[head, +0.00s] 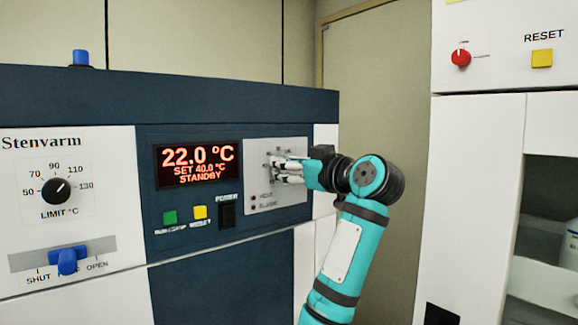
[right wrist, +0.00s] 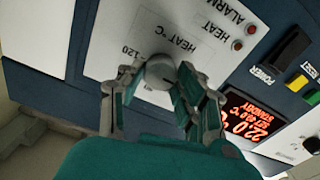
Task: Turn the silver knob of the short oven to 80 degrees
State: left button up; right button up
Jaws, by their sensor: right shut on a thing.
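The short oven (head: 215,85) has a dark blue front. Its display (head: 198,165) reads 22.0 °C, SET 40.0 °C, STANDBY. The silver knob (right wrist: 160,68) sits on a light grey panel (head: 262,200) right of the display, with a HEAT °C scale around it. My right gripper (head: 277,170) reaches the knob from the right and hides most of it in the head view. In the right wrist view its two fingers are on either side of the knob, shut on it. The knob's pointer cannot be made out. My left gripper is not in view.
Green (head: 170,217) and yellow (head: 200,212) buttons and a black power switch (head: 228,216) lie below the display. A black limit dial (head: 56,191) and blue slider (head: 67,260) are at left. A white cabinet with a red knob (head: 461,57) stands at right.

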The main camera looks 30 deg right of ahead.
jog(key=shift+m, duration=0.3)
jog(key=shift+d+f+m+p, duration=0.1)
jog(key=shift+m+p, duration=0.25)
jog(key=shift+m, duration=3.95)
jog(key=shift+d+f+m+p, duration=0.1)
jog(key=shift+m+p, duration=0.25)
jog(key=shift+m, duration=3.95)
